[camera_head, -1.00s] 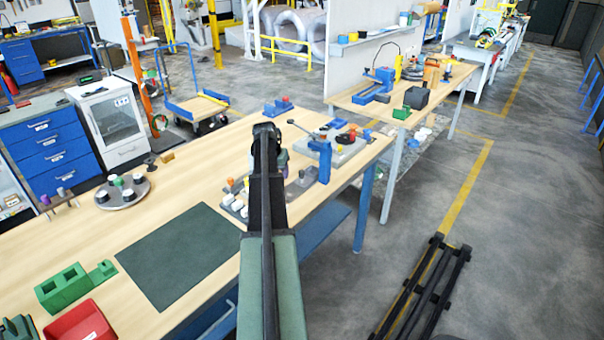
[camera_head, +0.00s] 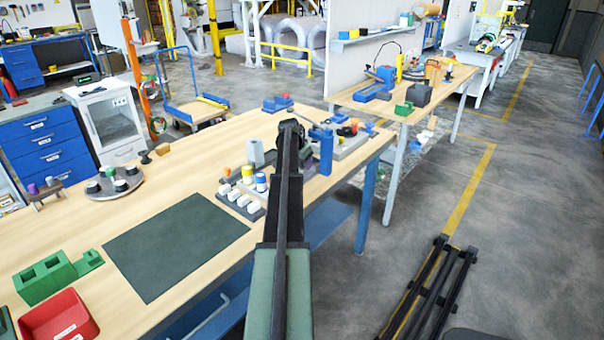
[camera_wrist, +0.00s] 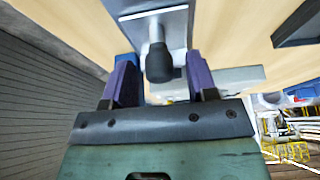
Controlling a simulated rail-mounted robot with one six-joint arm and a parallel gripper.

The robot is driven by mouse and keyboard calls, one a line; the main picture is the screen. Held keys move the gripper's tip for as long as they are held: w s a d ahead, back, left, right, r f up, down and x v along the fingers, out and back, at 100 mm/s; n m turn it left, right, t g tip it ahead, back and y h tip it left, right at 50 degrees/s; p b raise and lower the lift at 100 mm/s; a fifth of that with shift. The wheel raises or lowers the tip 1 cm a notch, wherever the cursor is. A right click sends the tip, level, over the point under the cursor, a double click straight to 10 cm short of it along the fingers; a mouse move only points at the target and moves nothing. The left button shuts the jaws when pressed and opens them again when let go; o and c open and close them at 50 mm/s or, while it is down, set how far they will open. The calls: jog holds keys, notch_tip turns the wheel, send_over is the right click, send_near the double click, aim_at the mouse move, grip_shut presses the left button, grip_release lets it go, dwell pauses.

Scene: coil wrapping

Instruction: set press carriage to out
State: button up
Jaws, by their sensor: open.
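The press, with its blue upright (camera_head: 321,146), stands near the right end of the wooden bench. The dark end of my arm partly hides it, so I cannot tell the carriage's position in the head view. In the wrist view, a dark rounded knob (camera_wrist: 160,66) on a short pale stem stands out from a light metal plate (camera_wrist: 125,8). I cannot tell for sure whether it belongs to the press carriage. My gripper (camera_wrist: 160,56) is open, with one purple finger on each side of the knob and visible gaps between. Its fingertips are hidden in the head view.
A grey cup (camera_head: 256,153) and a tray of white blocks (camera_head: 238,200) stand just left of my arm. A dark green mat (camera_head: 178,245), a green block fixture (camera_head: 50,278) and a red bin (camera_head: 60,315) lie nearer.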

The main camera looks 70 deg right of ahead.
jog(key=shift+c, duration=0.4)
grip_shut()
jog(key=w+a, duration=0.1)
jog(key=a, duration=0.2)
jog(key=w+a, duration=0.1)
jog(key=a, duration=0.2)
jog(key=w+a, duration=0.1)
jog(key=a, duration=0.2)
jog(key=shift+w+a+f, duration=0.1)
jog(key=shift+w+a, duration=0.05)
jog(key=shift+a, duration=0.25)
jog(key=shift+o, duration=0.4)
grip_release()
jog(key=shift+w+a, duration=0.1)
jog(key=p+v, duration=1)
jog(key=v, duration=0.1)
